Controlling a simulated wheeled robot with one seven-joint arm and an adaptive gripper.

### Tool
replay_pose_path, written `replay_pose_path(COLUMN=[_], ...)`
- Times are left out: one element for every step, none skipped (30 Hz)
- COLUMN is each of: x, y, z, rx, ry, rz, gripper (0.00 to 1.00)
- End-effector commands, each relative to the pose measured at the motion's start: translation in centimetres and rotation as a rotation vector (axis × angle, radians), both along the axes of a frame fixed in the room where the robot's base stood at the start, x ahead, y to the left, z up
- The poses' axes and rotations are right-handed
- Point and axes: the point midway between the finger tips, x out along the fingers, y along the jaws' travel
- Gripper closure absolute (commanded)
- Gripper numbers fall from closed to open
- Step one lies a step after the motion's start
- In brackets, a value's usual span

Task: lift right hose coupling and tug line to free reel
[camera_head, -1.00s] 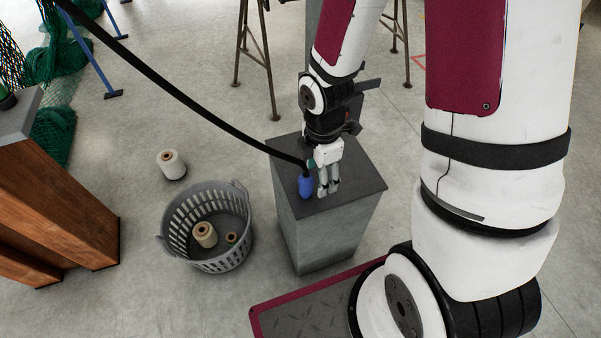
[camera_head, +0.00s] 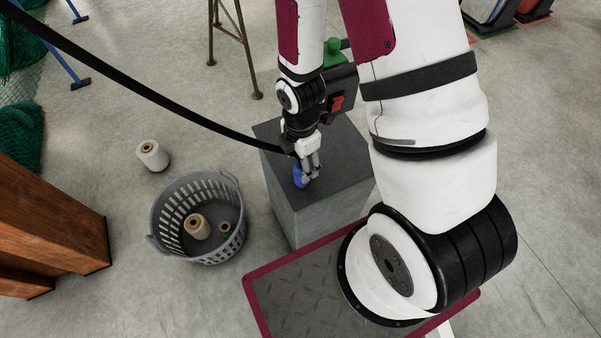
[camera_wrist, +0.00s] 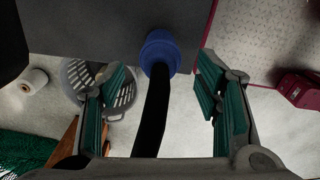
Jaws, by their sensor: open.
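The blue hose coupling (camera_head: 299,176) sits on the dark top of a grey pedestal (camera_head: 341,162), at the end of the black hose (camera_head: 130,90). The hose runs from the coupling up to the upper left of the head view. My gripper (camera_head: 310,170) is at the coupling, pointing down. In the wrist view the blue coupling (camera_wrist: 160,52) and the hose (camera_wrist: 152,115) lie between the two green-padded fingers of my gripper (camera_wrist: 165,95), with gaps on both sides. The gripper is open. No reel can be made out.
A grey basket (camera_head: 172,238) with spools (camera_head: 197,228) stands left of the pedestal. A loose spool (camera_head: 152,156) is on the floor. A brown wooden structure (camera_head: 50,220) is at the left, and a metal stand (camera_head: 245,50) is behind. Green netting (camera_head: 22,140) lies at far left.

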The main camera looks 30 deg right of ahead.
Motion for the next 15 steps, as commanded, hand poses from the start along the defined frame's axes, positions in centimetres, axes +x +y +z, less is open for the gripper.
replay_pose_path(x=[0.0,0.0,0.0,0.0,0.0,0.0,0.0,0.0,0.0,0.0,0.0,-0.1,-0.1,-0.1,0.0], y=[0.0,0.0,0.0,0.0,0.0,0.0,0.0,0.0,0.0,-0.1,-0.1,-0.1,-0.1,-0.1,-0.1], z=[-0.7,-1.0,-1.2,-1.4,-1.5,-1.6,-1.7,-1.9,-2.1,-2.3,-2.7,-3.2,-3.6,-4.0,-4.5], rx=[0.0,0.0,0.0,0.0,-0.001,-0.001,-0.001,-0.001,-0.001,-0.001,-0.001,-0.001,-0.001,-0.001,-0.001], ry=[0.002,0.002,0.001,0.0,-0.001,-0.001,-0.001,0.0,0.001,0.001,0.002,0.002,0.003,0.004,0.002], rz=[0.001,0.001,0.0,0.0,0.0,-0.001,-0.001,-0.001,-0.001,-0.001,0.0,-0.001,-0.001,-0.001,-0.001], gripper=[0.42,0.42,0.42,0.42,0.42,0.42,0.42,0.42,0.42,0.42,0.42,0.42,0.42,0.42,0.42])
